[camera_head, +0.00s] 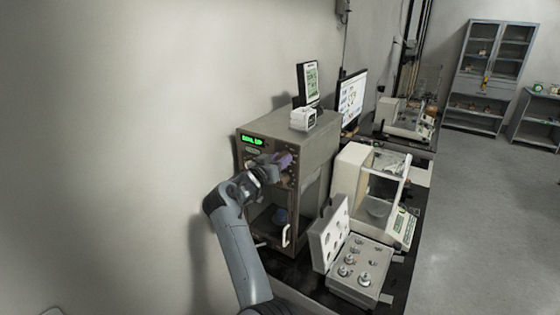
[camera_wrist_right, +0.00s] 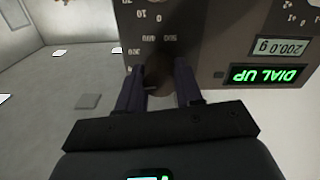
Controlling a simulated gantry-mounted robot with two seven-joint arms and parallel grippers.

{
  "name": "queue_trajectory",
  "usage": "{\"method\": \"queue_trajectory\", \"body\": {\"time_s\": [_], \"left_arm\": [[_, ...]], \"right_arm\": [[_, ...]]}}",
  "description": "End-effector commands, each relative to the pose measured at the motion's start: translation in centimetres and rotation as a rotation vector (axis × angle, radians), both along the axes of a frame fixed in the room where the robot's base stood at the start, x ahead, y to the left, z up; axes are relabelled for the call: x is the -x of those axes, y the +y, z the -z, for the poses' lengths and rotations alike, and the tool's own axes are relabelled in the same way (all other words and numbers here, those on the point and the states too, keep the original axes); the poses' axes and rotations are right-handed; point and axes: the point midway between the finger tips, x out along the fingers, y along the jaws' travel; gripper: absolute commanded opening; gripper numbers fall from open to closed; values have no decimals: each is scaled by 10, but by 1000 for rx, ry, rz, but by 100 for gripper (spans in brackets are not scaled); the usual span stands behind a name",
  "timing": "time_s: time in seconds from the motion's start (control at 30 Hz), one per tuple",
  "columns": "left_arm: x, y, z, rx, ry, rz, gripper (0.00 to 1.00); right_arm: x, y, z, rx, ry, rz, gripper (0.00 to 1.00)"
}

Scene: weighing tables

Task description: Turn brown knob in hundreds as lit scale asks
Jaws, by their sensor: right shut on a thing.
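The lit scale is a tall brown-fronted balance (camera_head: 318,150) with grey sides. Its green display (camera_head: 253,140) seems to read DIAL UP. The right wrist view shows this upside down as a green DIAL UP sign (camera_wrist_right: 269,75) beside a grey readout (camera_wrist_right: 281,47) of 200.0 g. My right gripper (camera_head: 285,162) is at the upper front of the scale. In the right wrist view its dark fingers are shut on the brown knob (camera_wrist_right: 158,72), which is mostly hidden in shadow between them. Numbers in hundreds surround the knob; its pointer setting cannot be read. My left gripper is out of view.
A white balance with a glass chamber (camera_head: 375,185) stands to the right. An open weight box (camera_head: 362,270) with several weights lies in front of it. A bare wall is at left.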

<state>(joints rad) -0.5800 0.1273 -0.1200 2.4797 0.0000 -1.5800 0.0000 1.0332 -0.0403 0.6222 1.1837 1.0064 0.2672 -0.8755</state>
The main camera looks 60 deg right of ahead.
Motion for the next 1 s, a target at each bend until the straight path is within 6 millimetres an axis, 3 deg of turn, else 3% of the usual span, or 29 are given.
{"method": "queue_trajectory", "body": {"time_s": [0.27, 1.0], "left_arm": [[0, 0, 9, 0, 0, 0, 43], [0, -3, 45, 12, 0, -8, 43]], "right_arm": [[0, 0, 2, 0, -98, 0, 5], [0, 0, 2, 7, -615, 0, 5]]}}
